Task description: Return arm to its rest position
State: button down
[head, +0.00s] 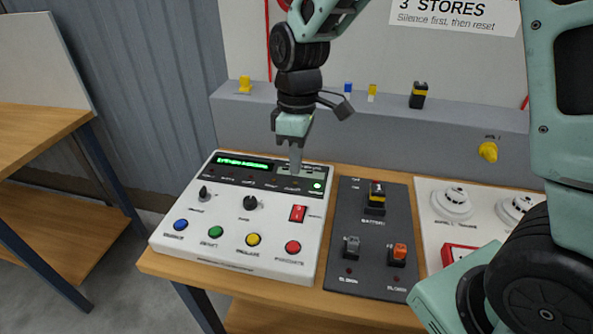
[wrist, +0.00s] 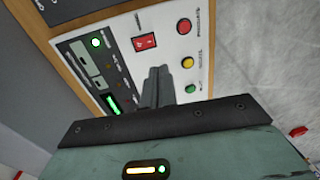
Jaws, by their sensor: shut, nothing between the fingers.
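My gripper (head: 296,160) is shut and empty, pointing down over the upper right part of the white control panel in the head view. In the wrist view the shut fingers of my gripper (wrist: 157,80) lie in front of the same panel. The control panel (head: 222,262) has a lit green display, two black knobs, a red switch (head: 298,213) and a row of blue, green, yellow and red buttons. A green light glows near its right edge. I cannot tell whether the fingertips touch the panel.
The panel stands on a wooden table (head: 160,264). A dark board (head: 343,229) with switches and a white board with round detectors (head: 452,203) are to its right. A grey ledge (head: 240,119) with small items runs behind. Another wooden bench (head: 50,115) is at left, with open floor between.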

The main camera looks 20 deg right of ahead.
dwell(0.5)
jog(key=s+a+r+m, duration=0.1)
jog(key=s+a, duration=0.2)
jog(key=s, duration=0.7)
jog(key=s+a+r+m+t, duration=0.1)
jog(key=s+a+r+m, duration=0.1)
jog(key=s, duration=0.9)
jog(key=shift+a, duration=0.4)
jog(key=shift+s, duration=0.1)
